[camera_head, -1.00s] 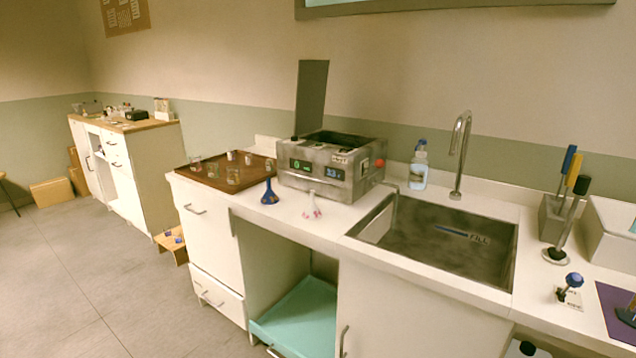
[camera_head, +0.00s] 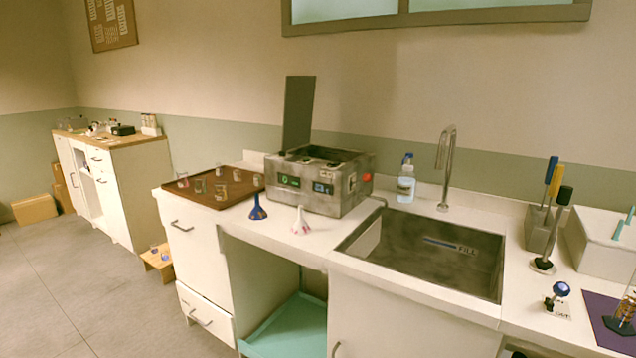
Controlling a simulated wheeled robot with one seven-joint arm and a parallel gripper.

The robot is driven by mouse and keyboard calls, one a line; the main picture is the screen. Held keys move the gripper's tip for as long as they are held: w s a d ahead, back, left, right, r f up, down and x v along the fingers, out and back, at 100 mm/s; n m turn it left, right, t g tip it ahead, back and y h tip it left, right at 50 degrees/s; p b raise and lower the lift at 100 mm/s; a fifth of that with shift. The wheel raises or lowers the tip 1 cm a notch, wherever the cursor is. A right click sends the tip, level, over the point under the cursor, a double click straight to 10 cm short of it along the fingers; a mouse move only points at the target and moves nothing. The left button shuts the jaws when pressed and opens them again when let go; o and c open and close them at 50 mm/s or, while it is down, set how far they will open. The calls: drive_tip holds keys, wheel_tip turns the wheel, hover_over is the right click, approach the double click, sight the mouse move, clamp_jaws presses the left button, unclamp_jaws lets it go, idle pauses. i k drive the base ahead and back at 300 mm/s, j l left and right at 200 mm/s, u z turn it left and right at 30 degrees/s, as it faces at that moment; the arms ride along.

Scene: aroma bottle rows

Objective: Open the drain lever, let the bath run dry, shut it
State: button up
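The bath, a worn grey metal box (camera_head: 340,200), stands on the white counter with its dark lid (camera_head: 299,112) raised upright behind it. Its front has a green display and a blue display; I cannot read them surely. A red knob (camera_head: 368,177) sits on its right side. The water level inside is hidden by the angle. A blue-knobbed lever (camera_head: 561,289) stands on a small labelled plate at the right of the sink; the label is too small to read. I cannot tell which part is the drain lever. My gripper is not in view.
The sink (camera_head: 415,300) with a tall tap (camera_head: 444,165) lies right of the bath; a "FILL" mark shows inside. A brown tray (camera_head: 208,199) with several glasses, a blue flask (camera_head: 258,208), a white flask (camera_head: 300,222) and a soap bottle (camera_head: 406,184) stand near the bath.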

sight(367, 178)
drive_tip(key=i+j+u, duration=0.1)
drive_tip(key=i+j, duration=0.15)
drive_tip(key=i, duration=0.2)
drive_tip(key=i+j+u, duration=0.1)
drive_tip(key=i, duration=0.3)
drive_tip(key=i+j+u, duration=0.1)
drive_tip(key=i+j, duration=0.15)
drive_tip(key=i, duration=0.2)
drive_tip(key=i+l+u, duration=0.1)
drive_tip(key=i, duration=0.85)
